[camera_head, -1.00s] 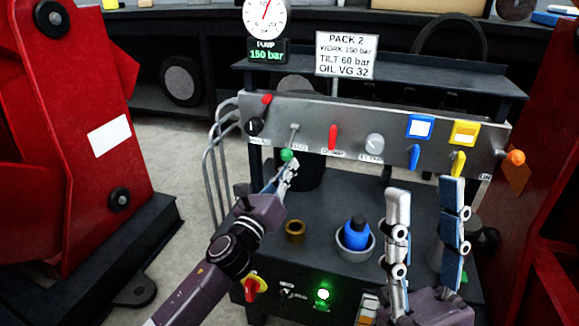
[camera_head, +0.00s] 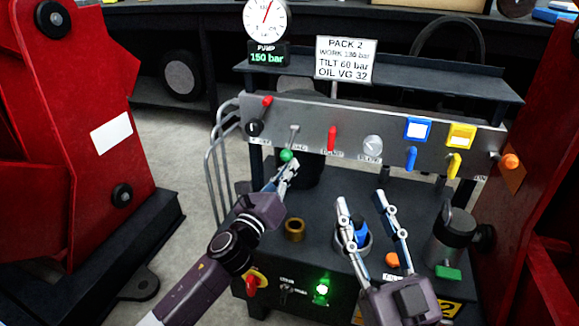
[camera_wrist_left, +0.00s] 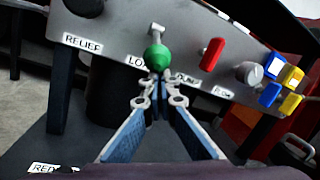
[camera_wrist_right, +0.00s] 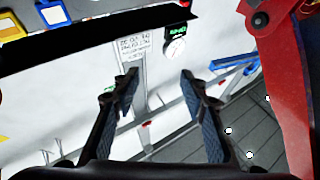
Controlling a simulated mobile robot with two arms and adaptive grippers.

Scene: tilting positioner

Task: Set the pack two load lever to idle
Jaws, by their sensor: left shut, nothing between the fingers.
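The load lever on the pack two panel has a green ball knob (camera_head: 286,155) on a metal stem that hangs down below its pivot. In the left wrist view the green knob (camera_wrist_left: 157,57) is just beyond my fingertips, above the partly covered "LOAD" label. My left gripper (camera_head: 292,166) is shut and empty, its tips at or just under the knob; I cannot tell if they touch. My right gripper (camera_head: 362,203) is open and empty in front of the panel, over the bench by the blue bottle. The pack 2 sign (camera_head: 346,59) stands above the panel.
The panel (camera_head: 315,125) also carries a red lever (camera_head: 332,138), a grey knob (camera_head: 372,147), and blue and yellow levers. The pump gauge (camera_head: 265,16) reads 150 bar.

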